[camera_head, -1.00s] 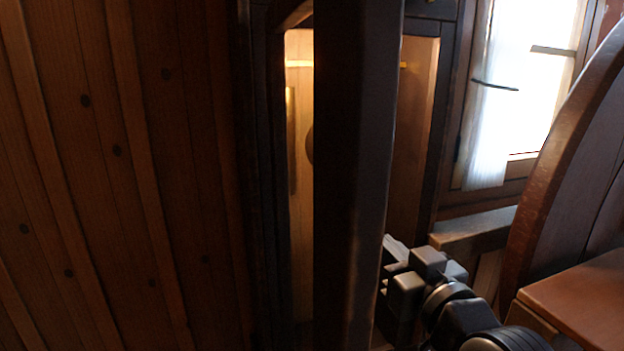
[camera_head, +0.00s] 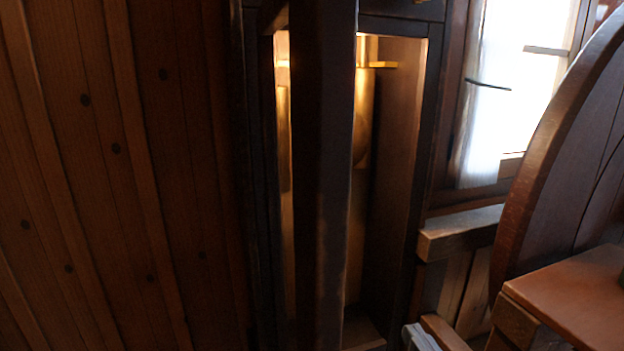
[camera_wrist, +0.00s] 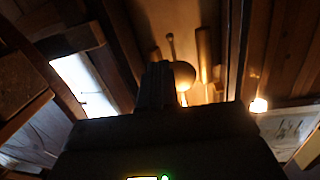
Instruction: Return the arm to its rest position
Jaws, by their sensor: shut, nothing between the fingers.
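My gripper (camera_wrist: 170,72) shows in the wrist view as two dark fingers close together, shut and empty. They point toward a warmly lit recess. In the head view most of my arm is out of the picture. Only a pale grey piece shows at the bottom edge, which seems to be part of my gripper; its fingers cannot be made out there. No object is held.
A dark upright post (camera_head: 322,200) stands close in front of a lit narrow recess (camera_head: 395,150). A plank wall (camera_head: 110,180) fills the left. At right are a bright window (camera_head: 515,90), a wooden ledge (camera_head: 460,232), a curved wooden panel (camera_head: 565,150) and a brown tabletop (camera_head: 575,300).

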